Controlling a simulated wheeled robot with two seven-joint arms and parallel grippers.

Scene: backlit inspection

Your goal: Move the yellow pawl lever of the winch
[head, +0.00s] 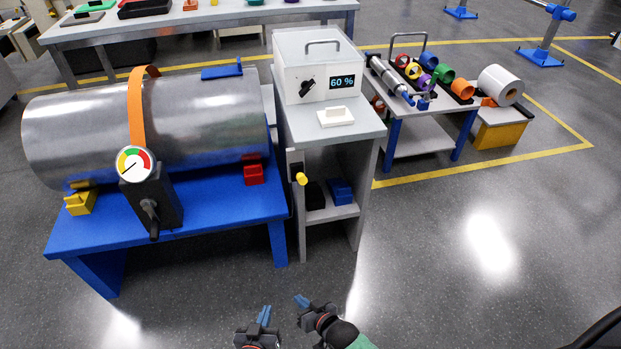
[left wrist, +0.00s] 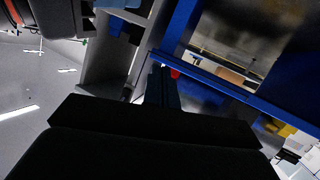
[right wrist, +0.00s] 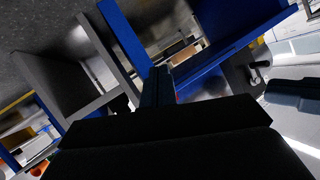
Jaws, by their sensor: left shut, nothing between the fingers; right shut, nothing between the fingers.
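A dark block (head: 152,196) with a gauge on top and a black crank stands at the front of a blue bench, where an orange strap (head: 136,110) comes down over a metal drum (head: 205,118). It looks like the winch; I cannot make out a yellow pawl lever on it. A yellow-ended lever (head: 300,178) sticks out of a pale plate on the grey cabinet right of the bench. My left gripper (head: 264,314) and my right gripper (head: 301,300) are shut and empty, low in front of the bench and cabinet, apart from both.
The blue bench (head: 205,220) carries a yellow block (head: 80,202) and a red block (head: 253,174) against the drum. The grey cabinet (head: 365,120) holds a white box (head: 316,62) reading 60 %. A low table of coloured rings stands right. The floor at front right is clear.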

